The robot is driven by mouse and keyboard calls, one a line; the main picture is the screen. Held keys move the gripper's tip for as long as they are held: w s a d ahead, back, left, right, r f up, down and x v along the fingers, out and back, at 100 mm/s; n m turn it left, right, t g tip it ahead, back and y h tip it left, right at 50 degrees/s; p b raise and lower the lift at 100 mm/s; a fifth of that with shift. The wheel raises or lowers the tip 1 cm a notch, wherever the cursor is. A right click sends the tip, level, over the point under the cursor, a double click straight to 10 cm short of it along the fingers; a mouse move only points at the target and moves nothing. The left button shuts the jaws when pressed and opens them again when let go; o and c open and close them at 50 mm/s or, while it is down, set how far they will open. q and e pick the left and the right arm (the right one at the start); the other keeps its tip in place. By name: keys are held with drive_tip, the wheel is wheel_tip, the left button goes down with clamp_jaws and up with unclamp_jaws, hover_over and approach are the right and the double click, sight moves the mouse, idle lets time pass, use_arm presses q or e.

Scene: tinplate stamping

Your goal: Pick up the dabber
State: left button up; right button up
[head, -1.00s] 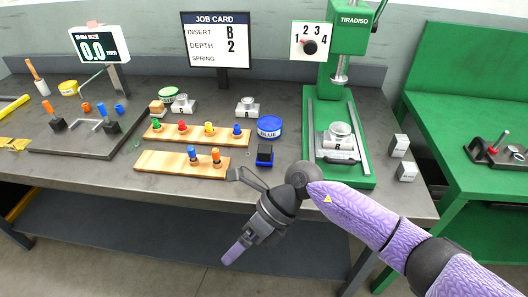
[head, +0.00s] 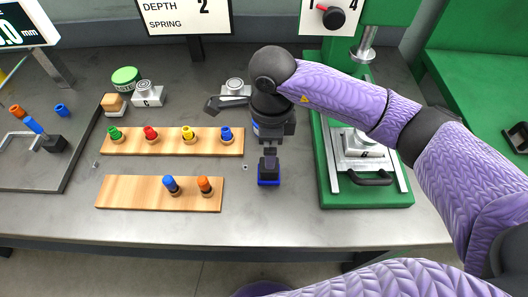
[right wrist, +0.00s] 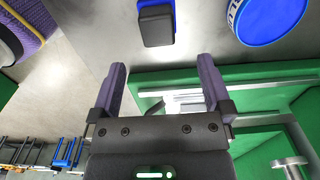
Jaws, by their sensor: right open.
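The dabber (head: 268,178), a small block with a black top and a blue base, stands on the grey bench in the head view. It also shows at the top of the right wrist view (right wrist: 157,24), beyond the fingertips and not between them. My right gripper (head: 270,149) points down just above and behind the dabber in the head view. In the right wrist view its two purple fingers (right wrist: 162,62) are spread with nothing between them. My left gripper is not in view.
The blue ink tin (right wrist: 266,16) stands near the dabber; my gripper hides it in the head view. Wooden racks with coloured pegs (head: 170,142) (head: 130,193) lie left. The green press (head: 326,170) stands right. Bare bench lies in front of the dabber.

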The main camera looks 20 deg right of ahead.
wheel_tip(320, 180, down, 9)
drive_tip(key=shift+s+b, duration=0.15)
drive_tip(key=shift+b, duration=0.8)
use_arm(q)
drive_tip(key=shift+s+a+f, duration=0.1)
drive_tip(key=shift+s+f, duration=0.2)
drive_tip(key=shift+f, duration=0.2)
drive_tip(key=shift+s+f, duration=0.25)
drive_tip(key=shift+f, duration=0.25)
use_arm(e)
drive_tip(key=shift+r, duration=0.1)
drive_tip(key=c, duration=1.3)
wheel_tip(320, 180, up, 10)
drive_tip(key=shift+p, duration=1.2)
drive_tip(key=shift+c, duration=0.2)
drive_tip(key=o, duration=0.8)
drive_tip(key=shift+c, duration=0.2)
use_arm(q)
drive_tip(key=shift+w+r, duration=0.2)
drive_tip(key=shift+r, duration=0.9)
use_arm(e)
drive_tip(key=c, duration=0.4)
